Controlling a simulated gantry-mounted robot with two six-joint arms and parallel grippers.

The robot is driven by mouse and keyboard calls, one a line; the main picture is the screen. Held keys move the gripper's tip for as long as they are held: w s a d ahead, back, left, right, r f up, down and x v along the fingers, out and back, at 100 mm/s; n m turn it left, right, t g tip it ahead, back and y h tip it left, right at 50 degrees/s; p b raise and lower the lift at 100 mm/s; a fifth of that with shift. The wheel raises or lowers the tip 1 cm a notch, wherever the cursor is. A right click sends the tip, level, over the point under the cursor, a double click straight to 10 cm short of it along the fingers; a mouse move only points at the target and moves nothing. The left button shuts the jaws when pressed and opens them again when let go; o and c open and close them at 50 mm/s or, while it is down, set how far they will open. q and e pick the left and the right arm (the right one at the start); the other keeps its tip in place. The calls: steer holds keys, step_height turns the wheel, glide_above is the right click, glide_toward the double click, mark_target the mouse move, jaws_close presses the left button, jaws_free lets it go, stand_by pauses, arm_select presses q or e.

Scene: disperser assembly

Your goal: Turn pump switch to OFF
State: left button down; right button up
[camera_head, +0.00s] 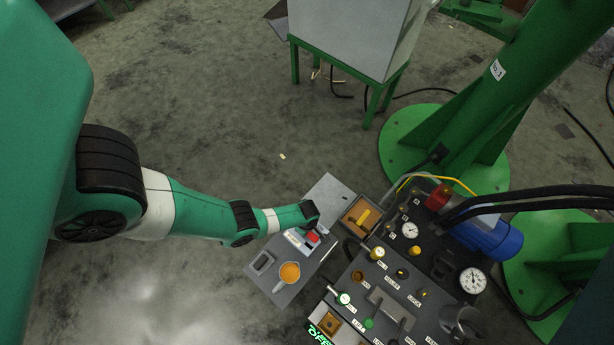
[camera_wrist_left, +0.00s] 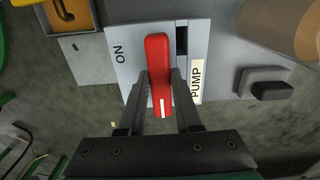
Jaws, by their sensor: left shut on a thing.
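The pump switch is a red lever (camera_wrist_left: 158,60) on a light grey plate (camera_wrist_left: 125,60) marked ON at the left and PUMP at the right in the left wrist view. The lever runs up and down the picture, with a white mark at its lower end. A dark slot shows to its right; any OFF marking cannot be seen. My left gripper (camera_wrist_left: 160,92) is shut on the red lever, one finger on each side. In the head view the red switch (camera_head: 313,237) shows just below the end of my left arm. My right gripper is not in view.
A box with a yellow part (camera_head: 359,215) and a panel of knobs and gauges (camera_head: 385,301) lie right. Open floor is left.

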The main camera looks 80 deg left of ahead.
arm_select(q)
steer(key=c, duration=0.6)
jaws_free()
step_height(320, 180, up, 12)
steer(key=p, duration=1.1)
steer(key=shift+f+p, duration=0.2)
steer(key=shift+p, duration=0.1)
